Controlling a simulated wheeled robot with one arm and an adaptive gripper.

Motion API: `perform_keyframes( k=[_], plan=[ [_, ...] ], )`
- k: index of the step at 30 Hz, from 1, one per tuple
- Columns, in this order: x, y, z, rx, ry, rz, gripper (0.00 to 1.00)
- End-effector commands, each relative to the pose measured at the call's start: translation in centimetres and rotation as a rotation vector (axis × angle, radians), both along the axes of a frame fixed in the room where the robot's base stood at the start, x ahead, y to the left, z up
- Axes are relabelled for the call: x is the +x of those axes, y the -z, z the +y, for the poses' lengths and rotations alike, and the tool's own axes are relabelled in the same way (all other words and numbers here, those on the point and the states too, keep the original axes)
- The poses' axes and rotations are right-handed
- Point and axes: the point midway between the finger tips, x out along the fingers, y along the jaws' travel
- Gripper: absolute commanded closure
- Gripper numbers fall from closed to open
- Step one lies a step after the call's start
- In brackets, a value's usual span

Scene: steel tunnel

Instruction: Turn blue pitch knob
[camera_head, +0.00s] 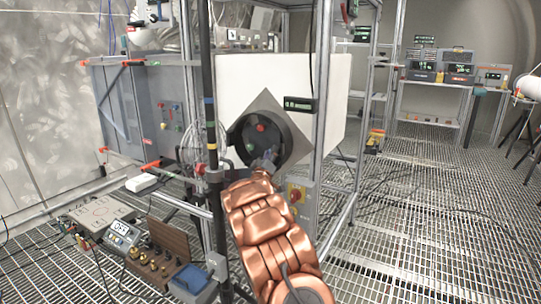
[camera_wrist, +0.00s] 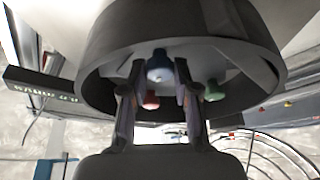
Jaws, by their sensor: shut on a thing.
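The blue pitch knob (camera_wrist: 160,66) sits inside a dark round housing, at the top middle of the wrist view. My gripper (camera_wrist: 161,80) reaches up into the housing and is shut on the blue knob, one finger on each side. A red knob (camera_wrist: 151,100) shows just behind the left finger, and a green knob (camera_wrist: 214,90) lies to the right of the right finger. In the head view the round housing (camera_head: 236,132) is set in a grey diamond plate on a white box.
The housing's dark rim (camera_wrist: 180,42) surrounds my fingers closely. A small display (camera_head: 299,104) is fixed right of the housing. A dark vertical post (camera_head: 208,90) stands to the left. Instruments with a wooden box (camera_head: 168,240) sit at lower left. The grated floor at right is open.

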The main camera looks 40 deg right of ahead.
Motion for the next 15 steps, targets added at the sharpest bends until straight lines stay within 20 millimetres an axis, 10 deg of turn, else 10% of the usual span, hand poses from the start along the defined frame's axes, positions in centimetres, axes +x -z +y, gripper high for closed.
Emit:
perform_keyframes(
  k=[15],
  plan=[
    [0.09,-0.03,0.08,0.015,-0.001,-0.053,1.0]
  ],
)
